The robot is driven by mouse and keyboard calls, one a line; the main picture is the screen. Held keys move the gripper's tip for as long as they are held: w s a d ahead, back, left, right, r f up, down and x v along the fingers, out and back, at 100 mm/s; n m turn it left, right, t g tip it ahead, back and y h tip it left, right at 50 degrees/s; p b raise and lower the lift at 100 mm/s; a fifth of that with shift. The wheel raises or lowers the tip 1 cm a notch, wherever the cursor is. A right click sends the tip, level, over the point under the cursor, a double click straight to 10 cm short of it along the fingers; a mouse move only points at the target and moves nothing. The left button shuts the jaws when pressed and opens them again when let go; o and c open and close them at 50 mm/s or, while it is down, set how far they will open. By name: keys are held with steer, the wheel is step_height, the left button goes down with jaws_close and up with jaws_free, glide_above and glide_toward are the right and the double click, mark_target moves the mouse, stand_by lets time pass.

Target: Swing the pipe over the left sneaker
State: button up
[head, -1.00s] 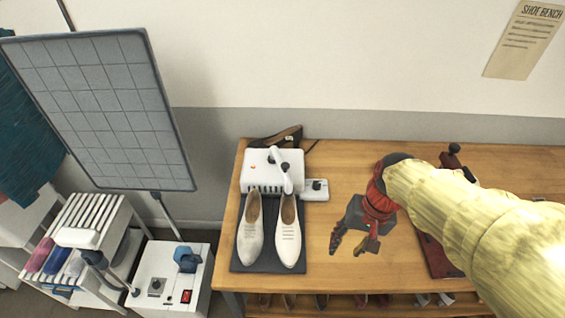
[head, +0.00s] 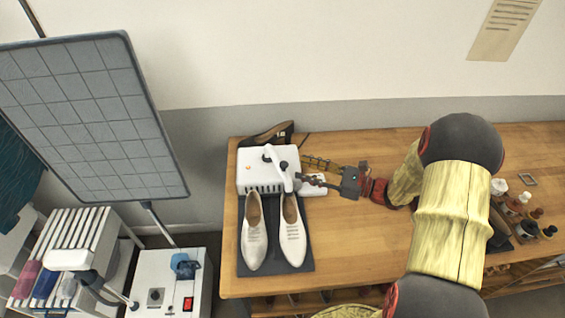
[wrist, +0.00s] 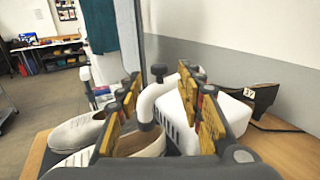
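The white pipe (head: 280,171) runs across the top of a white box-shaped dryer (head: 254,177), and its front end is by the heel of the right sneaker (head: 292,235). The left sneaker (head: 254,240) stands beside it, clear of the pipe. Both are white and lie on a dark mat (head: 305,255). My gripper (head: 305,170) is open, right of the pipe, with its fingers pointing left at it. In the wrist view the pipe (wrist: 150,96) with its bent-down end shows between the parted fingers (wrist: 160,88). Contact cannot be told.
The dryer stands on a wooden bench (head: 350,230) against the wall. Small bottles (head: 520,200) stand at the bench's right. A gridded panel (head: 95,115) and a white cabinet (head: 165,280) are at left.

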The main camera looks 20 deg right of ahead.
mark_target(284, 163)
steer(key=b+x, duration=0.1)
steer(key=x, duration=0.6)
steer(key=shift+w+a, duration=0.2)
steer(key=shift+a, duration=0.15)
steer(key=c, duration=0.3)
jaws_close()
stand_by(0.3)
